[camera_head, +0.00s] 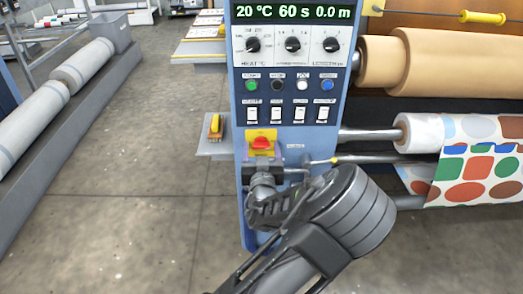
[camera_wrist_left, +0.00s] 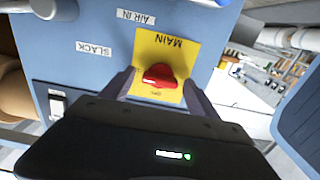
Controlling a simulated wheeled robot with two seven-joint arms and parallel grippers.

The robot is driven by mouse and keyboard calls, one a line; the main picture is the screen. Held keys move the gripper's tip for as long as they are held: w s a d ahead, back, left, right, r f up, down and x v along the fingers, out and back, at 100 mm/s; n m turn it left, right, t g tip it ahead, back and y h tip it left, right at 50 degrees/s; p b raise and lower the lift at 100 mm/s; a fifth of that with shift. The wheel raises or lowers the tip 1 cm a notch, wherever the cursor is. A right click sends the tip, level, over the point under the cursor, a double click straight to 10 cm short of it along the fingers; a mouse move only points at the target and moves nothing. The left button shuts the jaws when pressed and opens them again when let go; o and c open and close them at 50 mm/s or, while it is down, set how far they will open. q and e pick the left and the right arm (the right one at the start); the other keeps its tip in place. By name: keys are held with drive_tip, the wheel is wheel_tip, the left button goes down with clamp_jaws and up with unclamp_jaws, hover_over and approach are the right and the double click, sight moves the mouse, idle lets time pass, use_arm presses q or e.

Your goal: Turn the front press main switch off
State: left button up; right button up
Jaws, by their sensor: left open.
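The main switch is a red knob (camera_head: 261,143) on a yellow plate (camera_head: 250,134), low on the blue press control panel (camera_head: 243,90). In the left wrist view the red knob (camera_wrist_left: 159,75) sits on the yellow plate (camera_wrist_left: 184,47), whose word MAIN appears upside down. The knob's handle lies roughly crosswise there. My left gripper (camera_wrist_left: 158,90) is open, with one finger on each side of the knob and a visible gap to it. In the head view my left gripper (camera_head: 262,168) is just below the switch. Its fingertips are hard to make out there. My right gripper is not in view.
Above the switch are white rocker switches (camera_head: 300,115), coloured buttons (camera_head: 277,85) and black dials (camera_head: 292,44). Rollers with patterned fabric (camera_head: 475,170) stand to the right. A small side shelf (camera_head: 215,149) holds a yellow-handled tool (camera_head: 215,126).

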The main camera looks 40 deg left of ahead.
use_arm(q)
drive_tip(key=shift+c, duration=0.2)
drive_tip(key=c, duration=1.3)
